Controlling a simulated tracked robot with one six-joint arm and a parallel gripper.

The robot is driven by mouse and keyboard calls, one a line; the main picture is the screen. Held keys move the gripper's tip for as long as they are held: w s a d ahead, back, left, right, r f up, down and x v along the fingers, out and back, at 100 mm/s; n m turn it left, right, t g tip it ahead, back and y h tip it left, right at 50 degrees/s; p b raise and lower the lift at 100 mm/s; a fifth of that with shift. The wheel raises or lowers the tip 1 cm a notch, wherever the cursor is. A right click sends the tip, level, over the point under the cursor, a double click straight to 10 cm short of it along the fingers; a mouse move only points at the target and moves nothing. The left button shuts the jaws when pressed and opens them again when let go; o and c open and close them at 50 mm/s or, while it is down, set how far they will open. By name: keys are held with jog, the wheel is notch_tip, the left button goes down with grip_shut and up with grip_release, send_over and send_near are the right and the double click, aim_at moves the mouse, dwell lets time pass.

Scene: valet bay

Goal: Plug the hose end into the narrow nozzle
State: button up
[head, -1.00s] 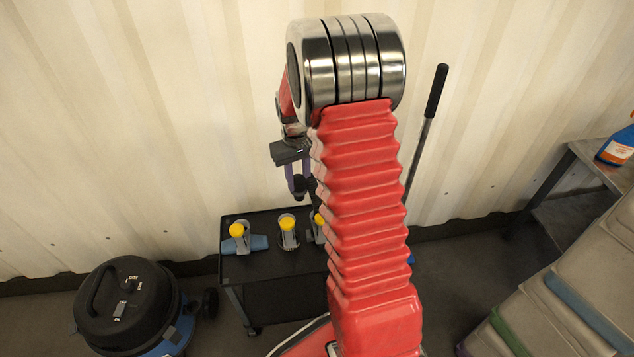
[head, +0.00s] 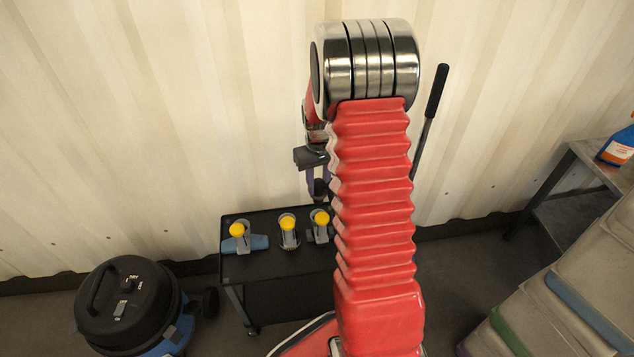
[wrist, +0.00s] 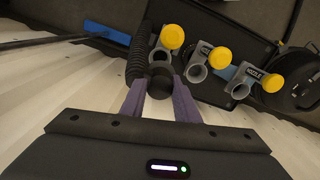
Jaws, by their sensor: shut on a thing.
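My gripper (wrist: 158,90), with purple fingers, is shut on the black hose end (wrist: 157,80); it also shows in the head view (head: 318,186), above the cart. The ribbed black hose (wrist: 138,52) runs up from it in the wrist view. Three grey nozzles with yellow knobs stand on the cart. The left one in the head view has a wide blue foot (head: 259,242); the middle one (head: 289,237) has dark bristles. The right one (head: 321,232) is likely the narrow nozzle, its lower part hard to make out. In the wrist view it (wrist: 162,54) is nearest the hose end, seemingly apart.
The black cart (head: 270,264) stands before a corrugated wall. A blue and black vacuum (head: 128,300) is at its left on the floor. A long black-gripped pole (head: 436,92) stands right of my arm. Grey bins (head: 590,260) and a shelf with a spray bottle are at right.

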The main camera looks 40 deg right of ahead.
aim_at(319, 197)
jog(key=shift+f, duration=3)
jog(key=shift+s+r, duration=0.1)
jog(key=shift+s, duration=0.05)
jog(key=shift+f, duration=2.3)
jog(key=o, duration=1)
jog(key=shift+o, duration=0.5)
jog(key=o, duration=0.4)
jog(key=shift+s, duration=0.1)
